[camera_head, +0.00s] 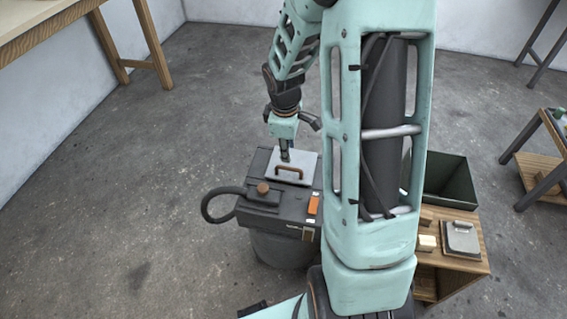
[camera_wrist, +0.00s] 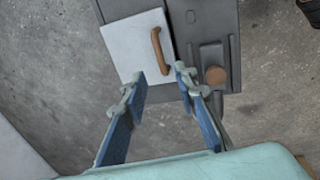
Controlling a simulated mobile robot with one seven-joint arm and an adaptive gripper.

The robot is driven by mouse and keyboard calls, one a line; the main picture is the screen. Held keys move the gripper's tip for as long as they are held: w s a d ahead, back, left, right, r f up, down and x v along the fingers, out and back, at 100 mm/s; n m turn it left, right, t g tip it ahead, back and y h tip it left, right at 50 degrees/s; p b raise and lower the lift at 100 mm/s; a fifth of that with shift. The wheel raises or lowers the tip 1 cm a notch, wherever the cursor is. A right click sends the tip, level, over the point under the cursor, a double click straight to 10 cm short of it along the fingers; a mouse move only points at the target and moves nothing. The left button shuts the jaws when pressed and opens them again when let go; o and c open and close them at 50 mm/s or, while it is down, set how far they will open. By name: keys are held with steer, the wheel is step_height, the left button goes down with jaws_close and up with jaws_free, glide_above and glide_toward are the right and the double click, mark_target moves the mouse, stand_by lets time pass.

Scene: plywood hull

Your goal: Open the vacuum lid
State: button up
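The vacuum (camera_head: 262,215) is a dark grey machine on a round drum, left of my arm's column in the head view. Its lid (camera_head: 308,169) is a pale grey square plate with a brown handle (camera_head: 289,171) on top. The lid looks closed and lies flat. In the wrist view the lid (camera_wrist: 128,42) is at upper middle, with the handle (camera_wrist: 160,51) along its right side. My gripper (camera_wrist: 158,72) is open and empty there, its fingertips apart near the handle's lower end. In the head view my gripper (camera_head: 285,155) is at the lid's back-left edge; contact is unclear.
A black hose (camera_head: 214,203) loops out from the vacuum's left. A brown knob (camera_wrist: 216,75) stands on the vacuum beside the lid. A dark green bin (camera_head: 451,180) and a low wooden table (camera_head: 463,262) are right of my arm. The floor (camera_head: 120,200) at left is clear.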

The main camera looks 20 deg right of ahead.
mark_target(289, 168)
steer(key=f+b, duration=0.1)
steer(key=f, duration=0.2)
steer(key=w+f+b, duration=0.1)
steer(key=f, duration=0.2)
steer(key=d+f+b, duration=0.1)
steer(key=f, duration=0.2)
steer(key=shift+w+f, duration=0.2)
steer(key=shift+w, duration=0.05)
jaws_close()
